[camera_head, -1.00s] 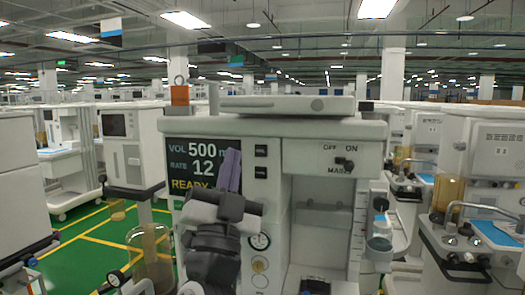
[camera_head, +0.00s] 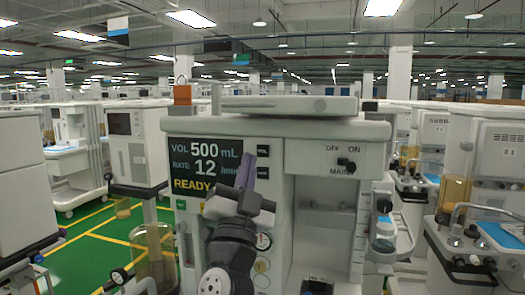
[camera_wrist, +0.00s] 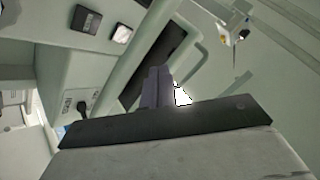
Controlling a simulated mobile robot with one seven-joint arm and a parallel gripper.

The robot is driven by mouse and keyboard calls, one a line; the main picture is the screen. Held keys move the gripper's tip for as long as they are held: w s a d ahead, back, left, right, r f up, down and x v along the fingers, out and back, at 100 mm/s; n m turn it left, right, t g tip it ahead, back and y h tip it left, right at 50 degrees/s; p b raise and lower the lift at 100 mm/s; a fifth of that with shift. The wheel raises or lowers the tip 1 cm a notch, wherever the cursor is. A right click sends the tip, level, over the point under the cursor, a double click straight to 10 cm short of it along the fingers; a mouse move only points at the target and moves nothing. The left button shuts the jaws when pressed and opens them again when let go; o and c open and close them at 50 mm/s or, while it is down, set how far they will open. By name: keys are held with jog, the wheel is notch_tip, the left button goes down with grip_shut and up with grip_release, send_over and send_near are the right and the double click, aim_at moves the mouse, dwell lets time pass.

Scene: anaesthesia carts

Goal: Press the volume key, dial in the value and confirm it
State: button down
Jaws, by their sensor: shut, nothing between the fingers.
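The cart's display (camera_head: 205,165) reads VOL 500 mL, RATE 12 /min and READY in the head view. Two small dark keys sit in a column right of it, an upper key (camera_head: 263,150) and a lower key (camera_head: 263,173); their labels are too small to read. My gripper (camera_head: 249,160) is shut and empty, its purple fingers pointing up between the display and the keys. My wrist hides the display's lower right corner and part of the panel below. In the wrist view the fingers (camera_wrist: 157,82) also show; I cannot tell whether they touch anything.
A black mains switch (camera_head: 346,164) is on the cart's upper right. A round gauge (camera_head: 263,241) sits below the keys, beside my wrist. A flat grey device (camera_head: 285,105) lies on the cart top. Other carts stand left and right; green floor shows at left.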

aim_at(262, 145)
jog(key=shift+w+d, duration=0.3)
jog(key=shift+w, duration=0.6)
jog(key=shift+w+d, duration=0.3)
jog(key=shift+w, duration=0.55)
jog(key=shift+w+d, duration=0.3)
jog(key=shift+w, duration=0.6)
jog(key=shift+w, duration=0.2)
jog(key=shift+w+d+b, duration=0.15)
jog(key=shift+w+b, duration=0.1)
jog(key=shift+b, duration=0.05)
jog(key=shift+w+d, duration=0.15)
jog(key=shift+w, duration=0.25)
dwell(0.5)
jog(key=shift+s+a, duration=0.3)
jog(key=shift+s, duration=0.55)
jog(key=s, duration=0.1)
jog(key=s+a, duration=0.1)
jog(key=s, duration=0.2)
jog(key=shift+s+a, duration=0.25)
jog(key=shift+s, duration=0.1)
